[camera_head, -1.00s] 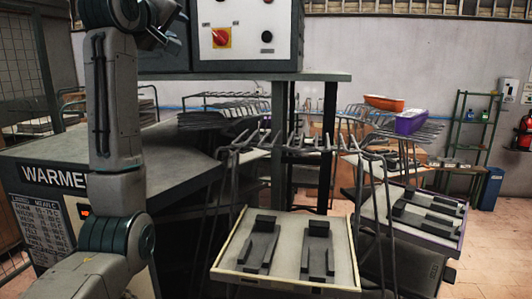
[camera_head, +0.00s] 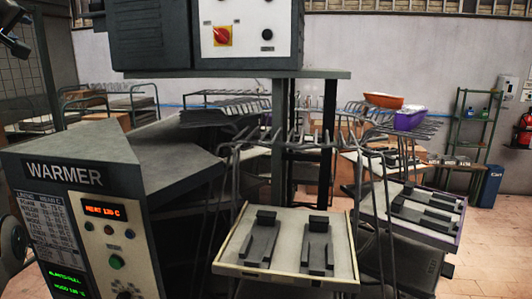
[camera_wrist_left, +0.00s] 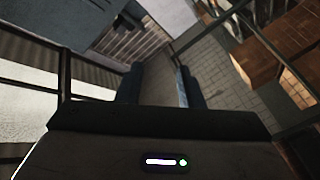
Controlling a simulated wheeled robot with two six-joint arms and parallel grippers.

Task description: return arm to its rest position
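My left gripper (camera_head: 14,42) shows only in part at the top left edge of the head view, raised and away from the machine and trays. In the left wrist view its two dark fingers (camera_wrist_left: 158,84) stand apart, with nothing between them. My right gripper is in neither view.
The warmer cabinet (camera_head: 75,165) with its lit displays stands at the lower left. A control box with a red switch (camera_head: 222,36) is above it. A white-edged tray (camera_head: 287,274) holds dark forms at front centre. A purple-edged tray (camera_head: 440,233) is to its right. Racks stand behind.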

